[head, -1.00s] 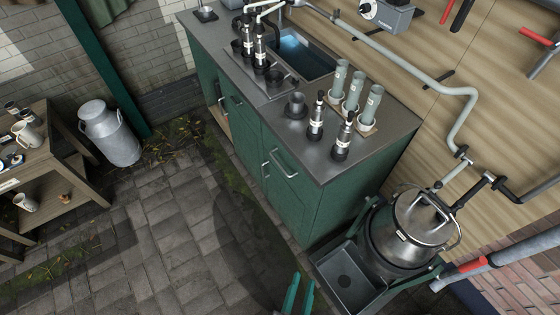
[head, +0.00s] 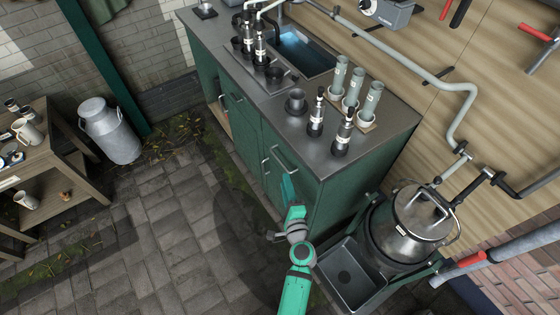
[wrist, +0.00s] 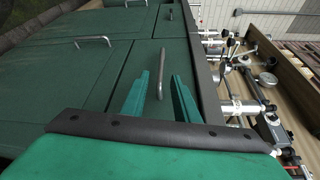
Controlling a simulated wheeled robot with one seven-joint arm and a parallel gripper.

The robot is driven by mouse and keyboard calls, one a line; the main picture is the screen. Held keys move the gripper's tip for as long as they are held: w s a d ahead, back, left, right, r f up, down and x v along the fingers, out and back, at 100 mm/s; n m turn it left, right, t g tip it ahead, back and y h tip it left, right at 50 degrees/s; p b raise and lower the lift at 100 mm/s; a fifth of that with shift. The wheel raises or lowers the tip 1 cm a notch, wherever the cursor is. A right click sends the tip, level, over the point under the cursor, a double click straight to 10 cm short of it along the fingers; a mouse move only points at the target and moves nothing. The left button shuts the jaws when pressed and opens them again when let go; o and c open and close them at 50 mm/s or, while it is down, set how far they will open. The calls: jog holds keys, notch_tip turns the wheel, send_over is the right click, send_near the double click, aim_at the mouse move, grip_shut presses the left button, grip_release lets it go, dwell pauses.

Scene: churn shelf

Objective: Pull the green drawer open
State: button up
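The green drawer (wrist: 180,50) is the upper front panel at the near end of the green cabinet, and it looks shut. Its metal bar handle (head: 277,160) faces the paved floor side in the head view. My gripper (head: 287,178) reaches up to that drawer front, just below the handle. In the wrist view my gripper (wrist: 162,82) is open, with one green finger on each side of the handle (wrist: 159,75). The handle shows between the fingers with gaps on both sides. Whether the fingertips touch the drawer front cannot be told.
The dark countertop (head: 240,100) holds bottles, cups and a sink (head: 303,52). A metal churn (head: 408,235) and a grey tray (head: 350,278) stand right of my arm. A lower door handle (head: 265,169) is close by. The paving (head: 165,240) to the left is clear.

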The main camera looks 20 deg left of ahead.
aim_at(280, 160)
jog(key=x, duration=1.1)
jog(key=shift+a+r, duration=0.1)
grip_shut()
